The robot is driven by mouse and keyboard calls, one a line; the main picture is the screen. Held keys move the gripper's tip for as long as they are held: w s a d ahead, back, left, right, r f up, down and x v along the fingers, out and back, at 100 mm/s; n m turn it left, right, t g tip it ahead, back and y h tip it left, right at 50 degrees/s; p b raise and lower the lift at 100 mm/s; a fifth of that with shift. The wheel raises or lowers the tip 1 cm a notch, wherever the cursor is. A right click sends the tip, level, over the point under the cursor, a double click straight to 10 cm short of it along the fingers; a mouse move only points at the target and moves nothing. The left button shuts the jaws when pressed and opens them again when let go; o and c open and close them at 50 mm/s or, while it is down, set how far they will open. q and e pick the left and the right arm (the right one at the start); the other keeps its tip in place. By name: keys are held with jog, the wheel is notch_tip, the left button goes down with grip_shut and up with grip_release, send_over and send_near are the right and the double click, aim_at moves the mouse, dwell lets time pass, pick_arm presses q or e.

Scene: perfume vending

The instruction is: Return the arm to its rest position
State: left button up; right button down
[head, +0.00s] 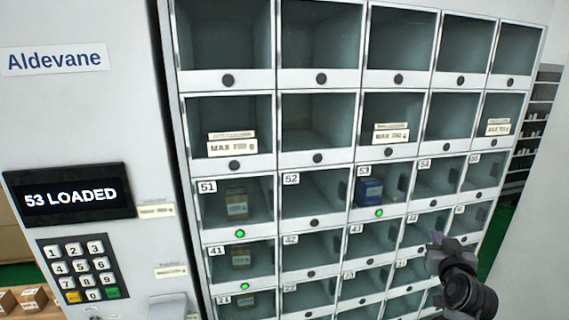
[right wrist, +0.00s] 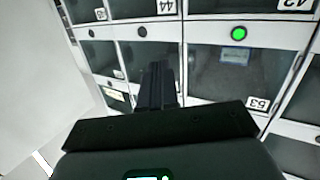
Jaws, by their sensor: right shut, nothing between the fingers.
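My right gripper (head: 438,246) is at the lower right of the head view, in front of the lower right compartments of the cabinet. Its dark fingers (right wrist: 157,86) are together and hold nothing in the right wrist view. Compartment 53 (head: 378,188) holds a blue box (head: 369,191) and has a green light lit below it. My left gripper is not in view.
The display (head: 70,195) reads "53 LOADED", with a keypad (head: 79,268) below it. Compartments 51 (head: 214,208) and 41 (head: 216,262) hold small boxes and have green lights. Small brown boxes (head: 30,298) sit at the lower left. A white wall (head: 540,190) stands right of the cabinet.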

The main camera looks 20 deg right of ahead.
jog(key=s+a+f+n+g+y, duration=0.15)
jog(key=a+f, duration=0.25)
jog(key=f, duration=0.4)
jog(key=s+a+f+n+y, duration=0.1)
jog(key=a+f+n+y, duration=0.15)
jog(key=f, duration=0.45)
jog(key=s+a+f+n+g+y, duration=0.3)
jog(key=s+a+f, duration=0.6)
jog(key=a, duration=0.2)
jog(key=s+a+f+n+g+y, duration=0.2)
jog(key=s+a+f+g, duration=0.1)
jog(key=s+a+f, duration=0.7)
jog(key=s+a+g+y, duration=0.1)
jog(key=s+a+g, duration=0.2)
jog(key=s+a, duration=0.35)
notch_tip(320, 180, up, 28)
jog(key=w+p, duration=0.1)
jog(key=p, duration=2.5)
jog(key=shift+w+a+f+m+p, duration=0.2)
jog(key=shift+m+p, duration=0.1)
jog(key=shift+p, duration=0.05)
jog(key=shift+t, duration=0.25)
